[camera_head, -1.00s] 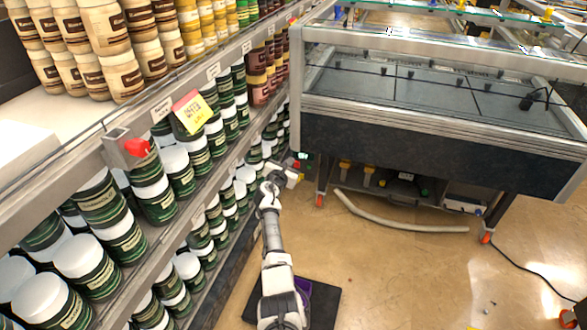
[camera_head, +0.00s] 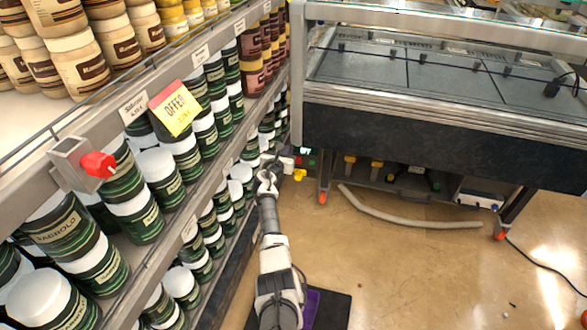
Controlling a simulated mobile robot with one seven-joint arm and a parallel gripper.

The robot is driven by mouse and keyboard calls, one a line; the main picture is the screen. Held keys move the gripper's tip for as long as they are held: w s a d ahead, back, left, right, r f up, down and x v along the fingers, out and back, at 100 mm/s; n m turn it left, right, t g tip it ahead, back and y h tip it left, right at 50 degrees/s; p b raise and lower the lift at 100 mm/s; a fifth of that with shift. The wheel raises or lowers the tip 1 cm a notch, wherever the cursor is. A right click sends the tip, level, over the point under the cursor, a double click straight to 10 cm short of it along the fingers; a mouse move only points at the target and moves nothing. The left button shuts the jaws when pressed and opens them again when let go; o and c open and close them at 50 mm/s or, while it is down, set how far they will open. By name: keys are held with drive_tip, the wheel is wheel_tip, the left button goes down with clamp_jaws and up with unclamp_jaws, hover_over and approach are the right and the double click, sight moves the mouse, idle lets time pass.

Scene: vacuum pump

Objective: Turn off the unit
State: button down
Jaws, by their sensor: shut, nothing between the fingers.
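A small dark box (camera_head: 312,157) with a green spot and a red spot, which look like buttons, is below the left end of the metal display counter. My gripper (camera_head: 291,164) is just left of this box, at the end of my white and grey arm. It is small and partly blends with the background. Its fingers are shut and empty. I cannot tell whether it touches the box. A yellow part (camera_head: 300,175) shows just below the gripper. Dark equipment (camera_head: 410,180) lies under the counter, mostly in shadow, and its details are too small to tell.
Shelves of jars (camera_head: 165,170) fill the left side, close to my arm. A red piece (camera_head: 98,163) on a metal bracket sticks out from the shelf edge. The counter (camera_head: 430,150) stands ahead.

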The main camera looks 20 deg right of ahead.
wheel_tip(320, 180, down, 17)
drive_tip(key=b, duration=1.4)
drive_tip(key=shift+r, duration=0.15)
